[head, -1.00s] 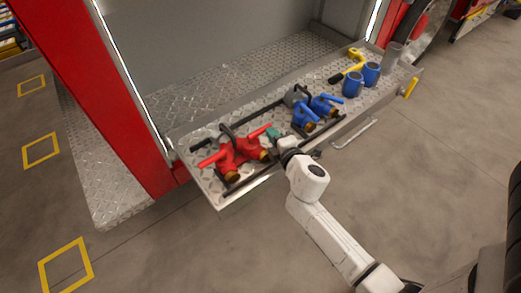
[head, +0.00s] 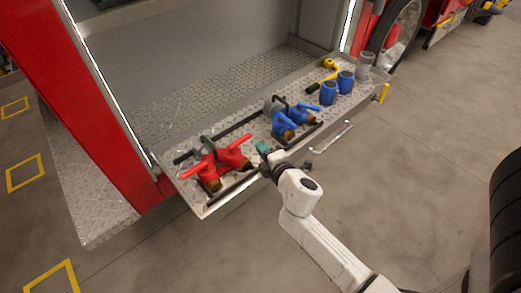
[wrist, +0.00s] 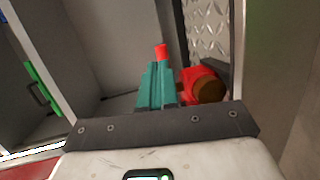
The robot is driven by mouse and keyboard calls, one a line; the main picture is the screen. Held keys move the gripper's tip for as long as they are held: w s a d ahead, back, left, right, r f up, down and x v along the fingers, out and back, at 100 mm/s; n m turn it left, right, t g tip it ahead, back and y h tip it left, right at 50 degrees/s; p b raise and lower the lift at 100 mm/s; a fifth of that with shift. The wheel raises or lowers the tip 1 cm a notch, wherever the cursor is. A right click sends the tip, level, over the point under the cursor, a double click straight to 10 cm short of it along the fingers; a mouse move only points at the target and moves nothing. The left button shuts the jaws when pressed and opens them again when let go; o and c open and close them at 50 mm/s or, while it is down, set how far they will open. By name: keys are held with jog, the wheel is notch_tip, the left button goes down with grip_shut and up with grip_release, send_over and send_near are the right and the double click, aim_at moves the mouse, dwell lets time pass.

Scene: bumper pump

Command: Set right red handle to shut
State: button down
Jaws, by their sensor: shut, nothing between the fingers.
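The red valve piece (head: 212,168) sits at the left end of the metal tray, with two red handles and brass outlets. Its right red handle (head: 238,142) slants up to the right in the head view. Its left red handle (head: 191,171) slants the same way. My gripper (head: 263,149) is shut and empty, just right of the right handle's tip. In the wrist view the teal fingers (wrist: 157,88) are together, and a red handle end (wrist: 161,51) shows just beyond them. A red outlet with a brown end (wrist: 205,88) is beside them. I cannot tell whether the fingers touch the handle.
A blue valve piece (head: 290,121) stands to the right of the red one. Blue cups (head: 328,93), a grey cup (head: 364,66) and a yellow tool (head: 328,75) are at the tray's far end. The tray (head: 214,203) has a raised rim. Floor in front is clear.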

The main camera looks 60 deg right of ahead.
jog(key=s+d+b+v, duration=0.1)
jog(key=v, duration=0.8)
jog(key=shift+d, duration=0.4)
jog(key=s+a+f+m+g+y+p, duration=0.1)
jog(key=s+a+m+g+y+p, duration=0.1)
jog(key=s+a+m+g, duration=0.3)
jog(key=s+a+f+m+g+y+p, duration=0.2)
jog(key=s+a+m+g+y, duration=0.3)
jog(key=a, duration=0.6)
jog(key=m+g+p, duration=0.1)
jog(key=m+g, duration=0.1)
jog(key=shift+s+f+m+g, duration=0.25)
jog(key=shift+s+m+g, duration=0.05)
jog(key=shift+d, duration=0.1)
